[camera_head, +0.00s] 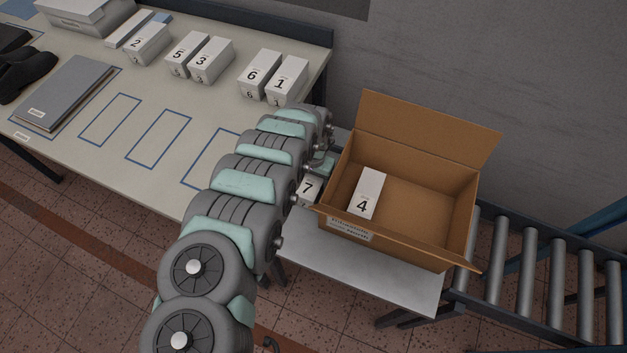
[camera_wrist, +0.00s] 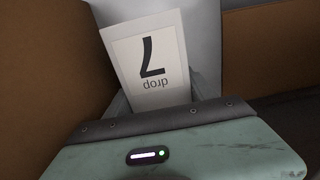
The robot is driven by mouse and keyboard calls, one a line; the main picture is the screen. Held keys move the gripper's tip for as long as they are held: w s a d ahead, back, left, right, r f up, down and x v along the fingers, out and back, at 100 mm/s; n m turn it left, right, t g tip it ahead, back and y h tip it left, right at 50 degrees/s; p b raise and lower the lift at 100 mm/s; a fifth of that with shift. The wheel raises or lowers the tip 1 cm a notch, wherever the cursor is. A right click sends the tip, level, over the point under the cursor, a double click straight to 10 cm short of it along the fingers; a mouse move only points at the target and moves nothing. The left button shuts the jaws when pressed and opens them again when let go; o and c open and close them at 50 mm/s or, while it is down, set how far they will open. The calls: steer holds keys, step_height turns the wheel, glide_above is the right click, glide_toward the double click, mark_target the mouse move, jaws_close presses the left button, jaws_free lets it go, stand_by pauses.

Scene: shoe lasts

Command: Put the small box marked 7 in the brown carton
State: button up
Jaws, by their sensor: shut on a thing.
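The small white box marked 7 (camera_head: 307,189) is held in my gripper (camera_head: 321,164), which is shut on it. In the head view the box shows just left of the brown carton (camera_head: 448,226), near its front left corner; my arm hides part of it. In the wrist view the box (camera_wrist: 150,62) fills the upper middle, its 7 upside down, with brown cardboard (camera_wrist: 45,50) close on the left. The carton is open, with its back flap raised. The gap between the box and the carton wall cannot be judged.
A white box marked 4 (camera_head: 366,193) stands inside the carton at the left; the carton's right part is empty. Boxes marked 6 (camera_head: 258,70), 1 (camera_head: 287,80), 5 (camera_head: 186,54), 3 (camera_head: 211,60) and 2 (camera_head: 147,43) stand on the table. A roller conveyor (camera_head: 550,265) lies right.

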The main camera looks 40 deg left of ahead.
steer(key=c, duration=0.8)
steer(key=shift+c, duration=0.2)
